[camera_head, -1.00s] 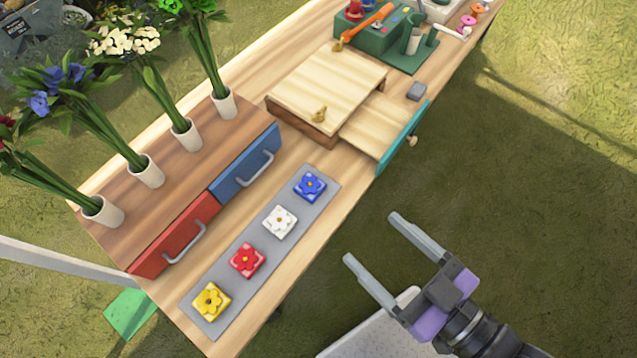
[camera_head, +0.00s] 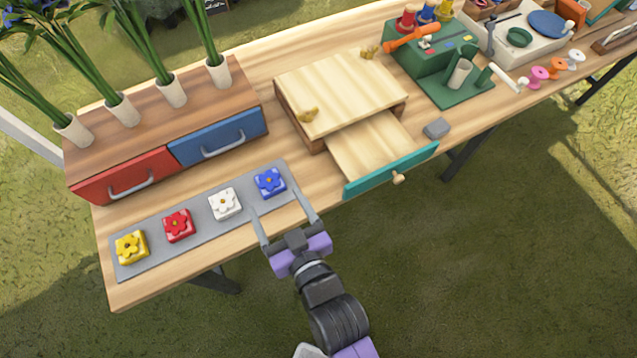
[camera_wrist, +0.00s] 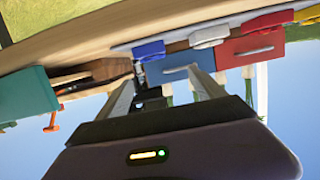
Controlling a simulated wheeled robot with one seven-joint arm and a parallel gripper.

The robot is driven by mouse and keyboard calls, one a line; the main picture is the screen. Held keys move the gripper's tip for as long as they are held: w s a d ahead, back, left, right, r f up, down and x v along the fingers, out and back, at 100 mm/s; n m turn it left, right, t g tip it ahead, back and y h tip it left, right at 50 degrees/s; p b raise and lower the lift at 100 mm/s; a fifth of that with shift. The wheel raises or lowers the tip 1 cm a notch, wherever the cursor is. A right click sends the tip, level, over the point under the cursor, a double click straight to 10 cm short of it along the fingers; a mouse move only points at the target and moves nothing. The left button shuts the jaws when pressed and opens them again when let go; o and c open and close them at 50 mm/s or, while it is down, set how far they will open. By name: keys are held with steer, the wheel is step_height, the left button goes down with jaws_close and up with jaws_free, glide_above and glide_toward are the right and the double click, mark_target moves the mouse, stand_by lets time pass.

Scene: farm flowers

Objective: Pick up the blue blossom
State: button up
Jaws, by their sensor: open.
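The blue blossom (camera_head: 270,182) is a blue square piece with a flower shape and a yellow centre. It lies at the right end of a grey strip (camera_head: 202,208) on the table. In the wrist view, which is upside down, the blue blossom (camera_wrist: 149,51) shows beyond the fingers. My gripper (camera_head: 277,196) is open and empty, its fingers pointing toward the blossom from the table's front side. The fingertips appear close to the blossom, with no clear contact. My gripper (camera_wrist: 160,77) also shows in the wrist view.
White (camera_head: 224,204), red (camera_head: 178,225) and yellow (camera_head: 131,247) blossoms lie on the same strip. Behind stand a red drawer (camera_head: 125,178) and a blue drawer (camera_head: 218,139), with vases on top. To the right, a teal-fronted drawer (camera_head: 372,179) stands open.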

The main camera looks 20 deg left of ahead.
mark_target(270, 183)
steer(key=shift+s+d+f, duration=0.1)
steer(key=shift+d+f, duration=0.4)
steer(key=shift+f, duration=0.3)
steer(key=shift+f+g+h, duration=0.2)
steer(key=shift+g+h, duration=0.1)
steer(key=x, duration=0.3)
steer(key=p+x, duration=0.1)
steer(key=x, duration=0.2)
steer(key=shift+w+d+r, duration=0.1)
steer(key=shift+w+r, duration=0.05)
steer(key=shift+w, duration=0.25)
steer(key=shift+w+a+f, duration=0.3)
steer(key=shift+w+a, duration=0.05)
steer(key=shift+a, duration=0.15)
steer(key=shift+c, duration=0.2)
steer(key=c, duration=1.4)
steer(key=shift+r, duration=0.1)
